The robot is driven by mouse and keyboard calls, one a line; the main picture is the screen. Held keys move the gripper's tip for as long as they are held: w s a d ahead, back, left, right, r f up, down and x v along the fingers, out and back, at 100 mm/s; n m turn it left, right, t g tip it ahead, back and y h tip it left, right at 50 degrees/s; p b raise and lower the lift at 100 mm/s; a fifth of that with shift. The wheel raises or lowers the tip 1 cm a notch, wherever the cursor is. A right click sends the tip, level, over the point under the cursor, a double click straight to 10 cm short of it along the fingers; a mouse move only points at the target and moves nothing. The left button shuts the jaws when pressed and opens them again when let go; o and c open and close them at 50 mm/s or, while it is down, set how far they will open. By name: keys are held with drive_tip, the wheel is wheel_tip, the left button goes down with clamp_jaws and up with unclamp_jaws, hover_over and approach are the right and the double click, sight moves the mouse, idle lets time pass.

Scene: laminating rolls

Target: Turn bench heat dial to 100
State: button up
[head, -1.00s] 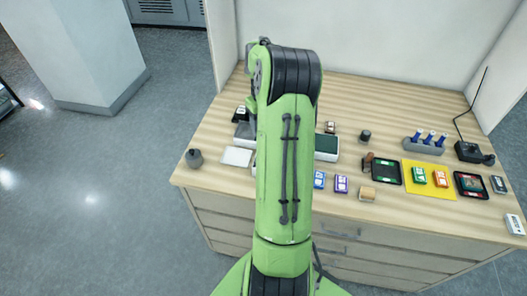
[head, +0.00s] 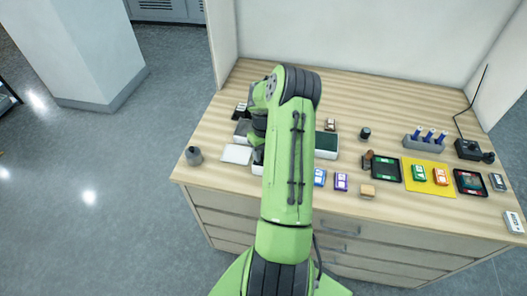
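No heat dial with a readable scale shows clearly in the head view. A grey device (head: 242,130) with a black part at its back sits at the left of the bench, partly hidden by my arm. A small dark grey round piece (head: 194,156) stands at the bench's front left corner. A black box (head: 468,150) with a thin upright rod and a dark knob-like end stands at the right. My green arm reaches over the bench. My gripper (head: 257,157) is mostly hidden beside and behind the arm, near the grey device and a white sheet; its fingers cannot be made out.
The wooden bench (head: 400,95) has free room at the back. A white-and-green block (head: 326,145), small coloured boxes, dark trays, a yellow mat (head: 428,189) and a grey holder with blue-topped items (head: 424,143) fill the middle and right. White panels close the back and sides.

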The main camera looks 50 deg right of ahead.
clamp_jaws()
drive_tip(key=shift+n, duration=0.4)
drive_tip(key=n+b, duration=0.3)
drive_tip(key=n, duration=0.1)
drive_tip(key=shift+f+n, duration=0.1)
drive_tip(key=shift+n, duration=0.3)
drive_tip(key=n+b, duration=0.2)
drive_tip(key=n, duration=0.4)
drive_tip(key=shift+o, duration=1.2)
unclamp_jaws()
